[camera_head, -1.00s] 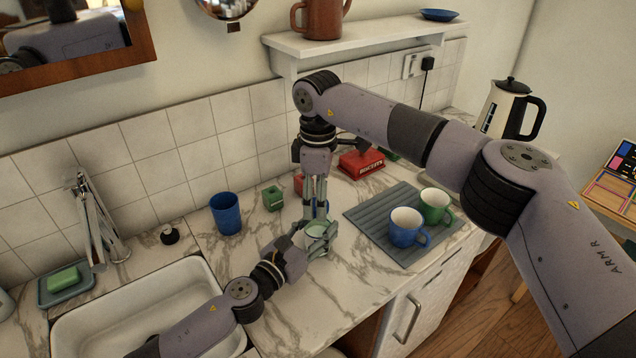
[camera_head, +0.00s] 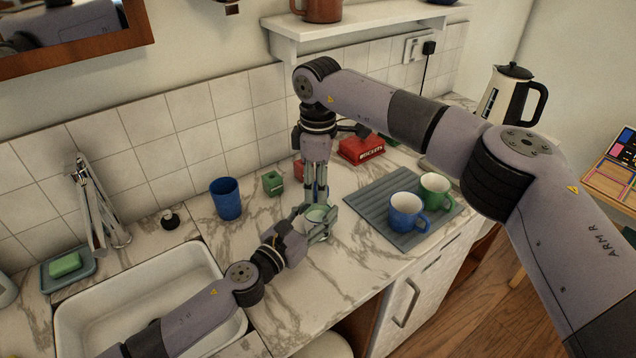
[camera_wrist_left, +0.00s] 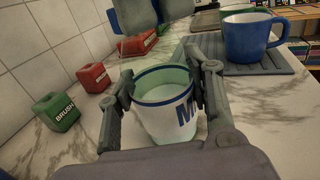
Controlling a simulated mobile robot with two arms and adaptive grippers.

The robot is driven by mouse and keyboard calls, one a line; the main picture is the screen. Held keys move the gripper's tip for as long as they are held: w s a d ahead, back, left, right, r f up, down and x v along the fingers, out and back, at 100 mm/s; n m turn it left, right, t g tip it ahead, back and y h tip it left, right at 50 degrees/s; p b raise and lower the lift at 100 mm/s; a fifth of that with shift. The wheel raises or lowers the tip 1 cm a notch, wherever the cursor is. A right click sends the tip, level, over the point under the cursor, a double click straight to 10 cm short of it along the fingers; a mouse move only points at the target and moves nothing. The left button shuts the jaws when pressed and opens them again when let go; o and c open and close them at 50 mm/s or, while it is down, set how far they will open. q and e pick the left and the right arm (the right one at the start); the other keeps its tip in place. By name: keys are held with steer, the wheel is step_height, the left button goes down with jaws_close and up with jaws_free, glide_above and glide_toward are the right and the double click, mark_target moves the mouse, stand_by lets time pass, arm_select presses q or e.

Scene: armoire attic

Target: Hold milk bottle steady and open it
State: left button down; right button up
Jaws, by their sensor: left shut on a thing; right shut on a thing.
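The milk bottle (camera_wrist_left: 162,118) is white with blue lettering starting with M. My right gripper (camera_head: 318,198) points down above the bottle. In the left wrist view its blurred fingers (camera_wrist_left: 152,28) are above the rim, with a blue piece (camera_wrist_left: 124,20), apparently the cap, between or behind them. The cap is mostly hidden.
A blue mug (camera_head: 405,212) and a green mug (camera_head: 433,188) stand on a grey mat (camera_head: 372,208) to the right. A blue cup (camera_head: 226,198), a green block (camera_head: 272,183) and a red box (camera_head: 361,149) stand behind. The sink (camera_head: 140,305) is at left.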

steer(key=shift+c, duration=0.9)
steer(key=n, duration=1.4)
steer(key=shift+n, duration=0.3)
steer(key=n, duration=1.4)
steer(key=shift+r, duration=0.1)
steer(key=n, duration=0.5)
steer(key=shift+n, duration=0.4)
steer(key=n, duration=0.3)
steer(key=shift+n, duration=0.4)
steer(key=n, duration=0.9)
steer(key=shift+n, duration=0.4)
steer(key=n, duration=0.6)
